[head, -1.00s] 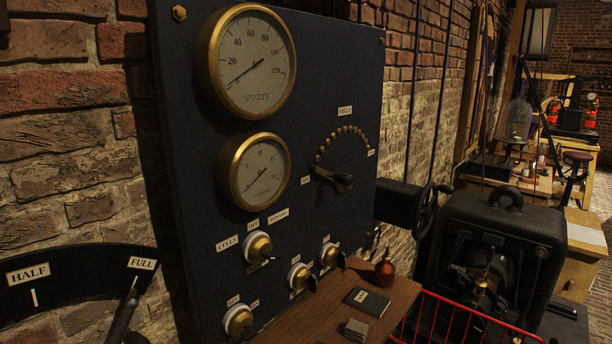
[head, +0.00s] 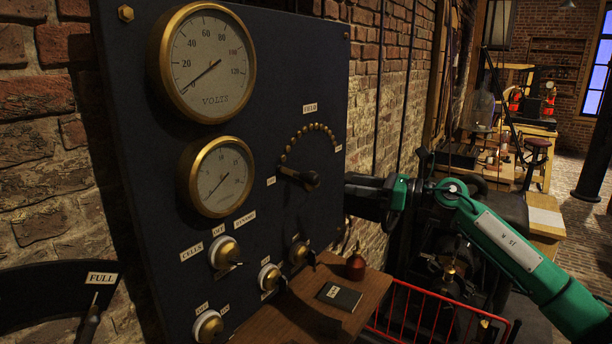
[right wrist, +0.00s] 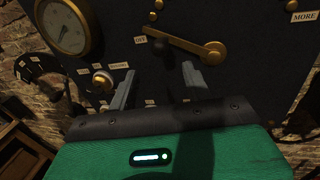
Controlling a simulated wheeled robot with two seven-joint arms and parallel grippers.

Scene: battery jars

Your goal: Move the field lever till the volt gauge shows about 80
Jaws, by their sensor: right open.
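The black panel carries the brass-rimmed volt gauge (head: 208,62), whose needle points to the low left end of the scale, near 0. The field lever (head: 299,177) sits under an arc of brass studs and points toward the label at its left end. In the right wrist view the lever (right wrist: 185,42) is a brass arm reaching to the OFF label. My right gripper (head: 352,195) is at the right edge of the panel, right of the lever. Its two fingers (right wrist: 158,85) are apart, empty and below the lever, not touching it. My left gripper is out of view.
A second gauge (head: 216,177) and several switch knobs (head: 224,252) are on the panel.

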